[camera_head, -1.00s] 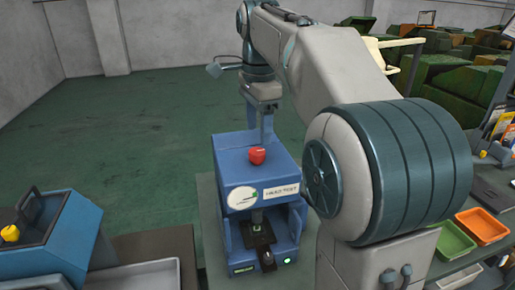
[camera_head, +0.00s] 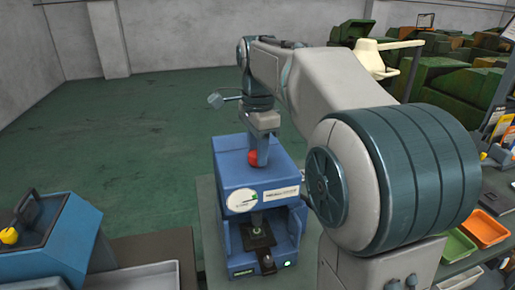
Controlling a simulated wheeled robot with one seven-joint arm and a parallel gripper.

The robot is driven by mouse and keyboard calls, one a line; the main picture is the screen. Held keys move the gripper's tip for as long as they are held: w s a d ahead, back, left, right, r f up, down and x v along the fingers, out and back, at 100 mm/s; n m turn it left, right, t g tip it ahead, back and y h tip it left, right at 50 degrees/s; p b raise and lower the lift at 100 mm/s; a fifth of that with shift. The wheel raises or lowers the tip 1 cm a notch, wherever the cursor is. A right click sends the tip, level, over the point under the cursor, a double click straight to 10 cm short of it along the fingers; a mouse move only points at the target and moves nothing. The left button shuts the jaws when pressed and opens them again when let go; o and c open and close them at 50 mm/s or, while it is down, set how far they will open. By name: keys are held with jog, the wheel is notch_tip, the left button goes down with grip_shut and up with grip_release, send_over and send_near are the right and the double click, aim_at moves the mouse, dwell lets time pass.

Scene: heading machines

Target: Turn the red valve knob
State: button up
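The red valve knob (camera_head: 252,159) sits on top of the blue hardness-test machine (camera_head: 232,172). My gripper (camera_head: 260,152) points down right at the knob. One grey finger shows in front of the knob's right part and covers some of it. The other finger cannot be made out, so I cannot tell whether the gripper is open or shut. I also cannot tell whether the finger touches the knob.
The blue machine stands on a grey bench (camera_head: 209,215). Another blue machine (camera_head: 50,240) with a yellow knob (camera_head: 9,236) is at the left. An orange tray (camera_head: 483,228) and a green tray (camera_head: 455,246) lie at the right. Green floor behind is open.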

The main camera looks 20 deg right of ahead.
jog(key=shift+n, duration=0.4)
jog(key=n+p, duration=0.1)
jog(key=n, duration=0.1)
jog(key=shift+r+n, duration=0.15)
jog(key=shift+n, duration=0.25)
jog(key=n+p, duration=0.2)
jog(key=n, duration=0.3)
jog(key=shift+w, duration=0.1)
jog(key=n+p, duration=0.1)
jog(key=n, duration=0.8)
jog(key=shift+n+p, duration=0.3)
jog(key=o, duration=1)
notch_tip(320, 180, up, 14)
jog(key=shift+d+f, duration=0.15)
jog(key=shift+f, duration=0.05)
